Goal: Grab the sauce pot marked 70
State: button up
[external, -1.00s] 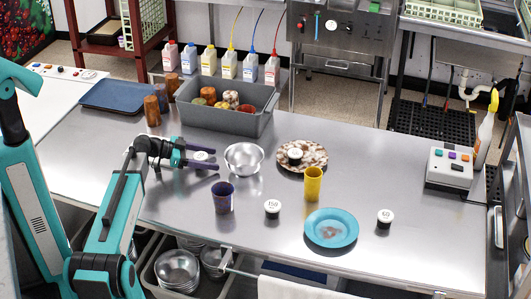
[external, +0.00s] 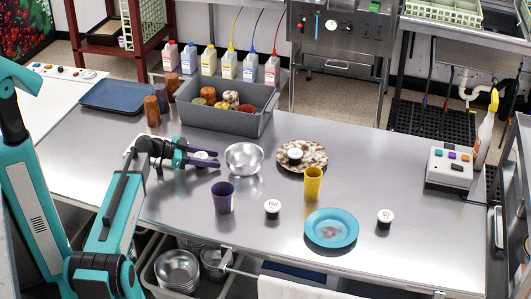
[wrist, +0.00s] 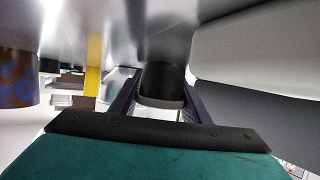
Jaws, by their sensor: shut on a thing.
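My gripper (external: 204,157) is low over the steel table, left of the metal bowl. Its two dark fingers are shut on a small dark sauce pot with a white lid (external: 201,155). In the wrist view the dark pot (wrist: 161,92) sits between the fingers; its number cannot be read. A pot marked 150 (external: 272,206) stands at the front middle of the table. A pot that seems marked 60 (external: 385,217) stands farther right. Another white-lidded pot (external: 295,155) is on the speckled plate (external: 316,167); its mark is too small to read.
A metal bowl (external: 244,159) stands just right of my fingertips. A purple cup (external: 223,197), a yellow cup (external: 313,184) and a blue plate (external: 331,228) are to the front right. A grey bin (external: 225,117) with cups stands behind. The table's right part is mostly clear.

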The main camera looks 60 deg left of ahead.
jog(key=shift+r, duration=0.15)
jog(key=shift+r+b, duration=0.75)
jog(key=shift+r, duration=0.9)
jog(key=s+d, duration=0.1)
jog(key=s, duration=0.1)
jog(key=s+d+b, duration=0.1)
jog(key=s+d, duration=0.2)
jog(key=d, duration=0.1)
jog(key=shift+s+d+r+b, duration=0.1)
jog(key=shift+s+r+b, duration=0.15)
jog(key=shift+s+b, duration=0.15)
jog(key=shift+s+d+f+b, duration=0.1)
jog(key=shift+s+d+b, duration=0.1)
jog(key=shift+s+b, duration=0.15)
jog(key=s+d+b, duration=0.1)
jog(key=b, duration=0.4)
jog(key=shift+s+d, duration=0.3)
jog(key=shift+b, duration=0.95)
jog(key=shift+s+b, duration=0.15)
jog(key=shift+b, duration=0.7)
jog(key=b, duration=0.4)
jog(key=shift+s+d+r, duration=0.1)
jog(key=shift+s+r, duration=0.1)
jog(key=shift+s, duration=0.05)
jog(key=b, duration=0.4)
jog(key=shift+s+d, duration=0.3)
jog(key=shift+d, duration=0.05)
